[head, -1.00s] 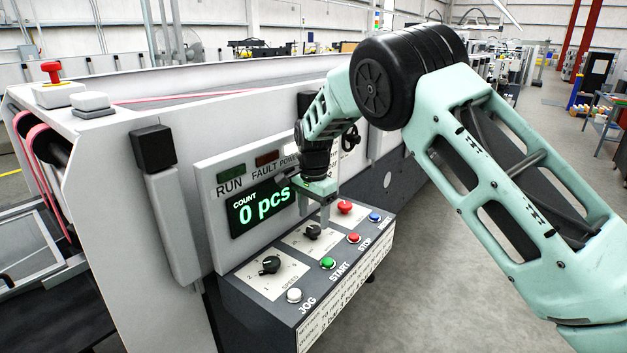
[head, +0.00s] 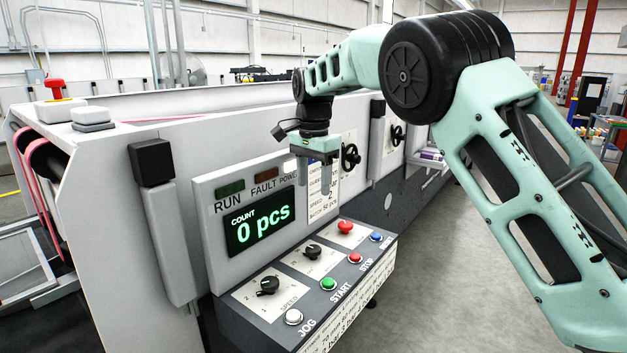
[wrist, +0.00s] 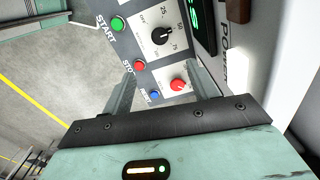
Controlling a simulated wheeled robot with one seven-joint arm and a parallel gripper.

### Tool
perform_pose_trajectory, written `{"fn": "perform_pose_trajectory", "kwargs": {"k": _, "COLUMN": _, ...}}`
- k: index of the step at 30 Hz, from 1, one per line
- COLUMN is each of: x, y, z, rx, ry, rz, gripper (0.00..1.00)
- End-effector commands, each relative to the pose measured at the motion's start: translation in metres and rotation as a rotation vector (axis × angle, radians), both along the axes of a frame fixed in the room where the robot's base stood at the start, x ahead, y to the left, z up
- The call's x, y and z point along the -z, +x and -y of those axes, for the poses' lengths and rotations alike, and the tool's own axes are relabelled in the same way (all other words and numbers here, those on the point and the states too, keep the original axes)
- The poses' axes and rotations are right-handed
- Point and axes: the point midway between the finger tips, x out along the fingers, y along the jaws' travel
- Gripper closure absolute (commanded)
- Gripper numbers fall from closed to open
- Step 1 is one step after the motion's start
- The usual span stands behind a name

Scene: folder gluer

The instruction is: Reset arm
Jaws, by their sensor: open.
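My gripper (head: 319,180) is raised above the control panel (head: 262,300) of the machine, in front of its upright face, fingers pointing down. In the wrist view, my gripper (wrist: 160,88) shows two fingers apart with nothing between them. The panel carries a white JOG button (head: 293,317), a green START button (head: 328,284), a red STOP button (head: 354,257) and a blue button (head: 376,236). A red mushroom button (head: 345,227) sits farther back. The fingers are clear of the buttons in the head view. The display (head: 260,222) reads 0 pcs.
Two black knobs (head: 267,285) (head: 312,251) stand up from the panel. A black handwheel (head: 350,157) is just right of my gripper. A red button on a box (head: 56,90) sits on the machine's top left. Open floor (head: 425,290) lies at the right.

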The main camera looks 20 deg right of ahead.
Motion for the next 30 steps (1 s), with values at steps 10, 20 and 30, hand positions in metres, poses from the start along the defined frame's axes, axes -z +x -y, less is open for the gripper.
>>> {"fn": "perform_pose_trajectory", "kwargs": {"k": 10, "x": 0.001, "y": -0.034, "z": -0.02, "rx": -0.158, "ry": 0.054, "rz": -0.009, "gripper": 0.41}}
{"fn": "perform_pose_trajectory", "kwargs": {"k": 20, "x": 0.019, "y": -0.198, "z": -0.087, "rx": -0.83, "ry": 0.157, "rz": 0.013, "gripper": 0.41}}
{"fn": "perform_pose_trajectory", "kwargs": {"k": 30, "x": 0.062, "y": -0.382, "z": -0.081, "rx": -1.535, "ry": 0.091, "rz": 0.049, "gripper": 0.41}}
